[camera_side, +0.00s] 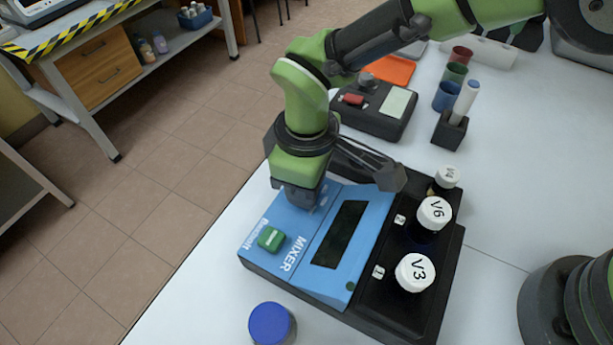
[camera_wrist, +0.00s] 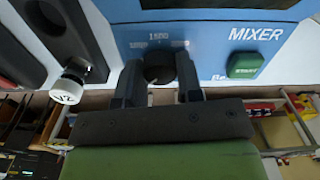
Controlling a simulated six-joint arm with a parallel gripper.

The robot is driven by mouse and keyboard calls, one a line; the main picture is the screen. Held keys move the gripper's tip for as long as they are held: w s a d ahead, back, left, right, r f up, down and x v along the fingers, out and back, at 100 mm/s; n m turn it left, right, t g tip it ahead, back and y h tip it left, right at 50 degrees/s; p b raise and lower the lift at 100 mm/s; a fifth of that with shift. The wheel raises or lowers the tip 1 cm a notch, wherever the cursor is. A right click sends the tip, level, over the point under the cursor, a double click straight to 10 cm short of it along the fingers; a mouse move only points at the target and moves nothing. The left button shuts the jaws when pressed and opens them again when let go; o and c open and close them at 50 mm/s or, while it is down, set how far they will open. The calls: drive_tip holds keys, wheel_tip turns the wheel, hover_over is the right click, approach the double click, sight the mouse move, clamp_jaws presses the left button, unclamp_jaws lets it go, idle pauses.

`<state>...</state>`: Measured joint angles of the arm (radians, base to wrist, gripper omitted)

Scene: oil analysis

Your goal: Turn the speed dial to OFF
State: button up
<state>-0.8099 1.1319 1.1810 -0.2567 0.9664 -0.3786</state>
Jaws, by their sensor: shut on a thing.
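The blue mixer (camera_side: 345,215) stands on the white table, with a dark display and a green START button (camera_side: 270,238). The button also shows in the wrist view (camera_wrist: 246,65). The speed dial (camera_wrist: 158,74) is a dark round knob on the blue panel, with number marks such as 1500 above it. My gripper (camera_wrist: 160,80) is shut on the dial, one finger on each side of it. In the side view my gripper (camera_side: 298,202) points down at the mixer's back left part and hides the dial. The dial's exact setting cannot be read.
White-capped vials V6 (camera_side: 434,213) and V3 (camera_side: 415,272), and a third one (camera_side: 447,177), stand in the black rack beside the mixer. A blue-capped jar (camera_side: 270,324) is in front. A dark device (camera_side: 375,108) and coloured cups stand behind.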

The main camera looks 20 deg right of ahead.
idle(0.5)
drive_tip(key=o, duration=0.9)
wheel_tip(320, 180, up, 10)
drive_tip(key=shift+f, duration=0.1)
